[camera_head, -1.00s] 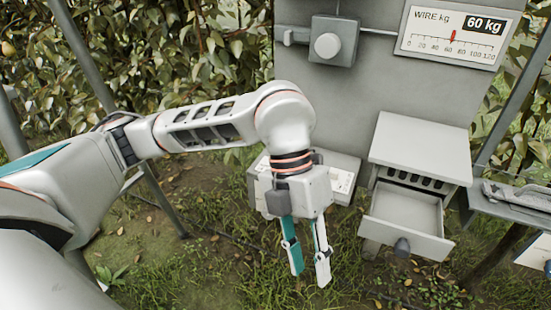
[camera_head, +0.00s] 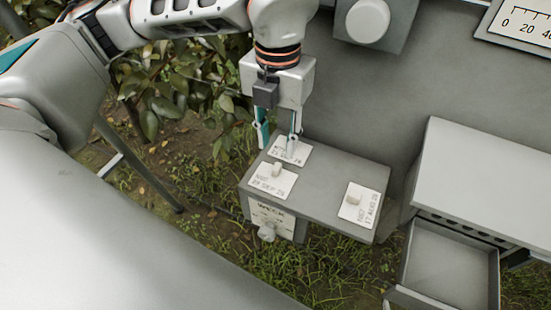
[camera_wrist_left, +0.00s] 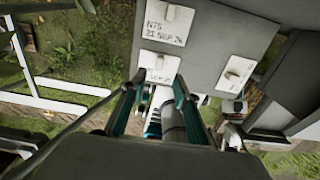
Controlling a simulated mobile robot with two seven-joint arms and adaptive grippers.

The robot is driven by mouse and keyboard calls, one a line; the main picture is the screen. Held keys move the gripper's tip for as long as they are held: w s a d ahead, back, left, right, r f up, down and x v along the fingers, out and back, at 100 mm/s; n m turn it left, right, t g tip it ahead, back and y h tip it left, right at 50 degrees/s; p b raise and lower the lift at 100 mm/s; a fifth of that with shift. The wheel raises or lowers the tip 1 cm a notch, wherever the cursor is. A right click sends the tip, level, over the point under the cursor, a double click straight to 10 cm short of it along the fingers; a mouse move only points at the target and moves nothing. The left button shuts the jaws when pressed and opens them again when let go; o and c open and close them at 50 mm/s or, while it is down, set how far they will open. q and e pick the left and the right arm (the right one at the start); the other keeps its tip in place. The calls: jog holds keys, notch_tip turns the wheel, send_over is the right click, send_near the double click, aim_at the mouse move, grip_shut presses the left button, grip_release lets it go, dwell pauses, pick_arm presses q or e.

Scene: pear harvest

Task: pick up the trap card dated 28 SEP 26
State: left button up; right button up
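Three white trap cards, each with a pale raised tab, lie on a grey box top. In the head view, the front-left card (camera_head: 264,184) shows a SEP 26 date; its day is hard to read. The back card (camera_head: 294,151) is partly hidden by my left gripper (camera_head: 278,146), and its date is only partly legible. The right card (camera_head: 351,215) has sideways print too small to read surely. My left gripper is open, pointing down at the back card, fingers apart; contact is unclear. In the left wrist view, a card (camera_wrist_left: 160,62) lies just beyond the fingertips (camera_wrist_left: 158,82). My right gripper is not in view.
An open drawer (camera_head: 450,262) stands at right below a light cabinet top (camera_head: 490,185). A grey panel rises behind. Grass lies below.

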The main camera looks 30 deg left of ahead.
aim_at(277, 166)
pick_arm(q)
jog(key=shift+s+d+f, duration=0.1)
jog(key=shift+s+f, duration=0.1)
jog(key=shift+f, duration=0.95)
jog(key=shift+w+f, duration=0.15)
jog(key=shift+f, duration=1.2)
jog(key=shift+w+f, duration=0.1)
jog(key=shift+f, duration=1.25)
jog(key=c, duration=0.8)
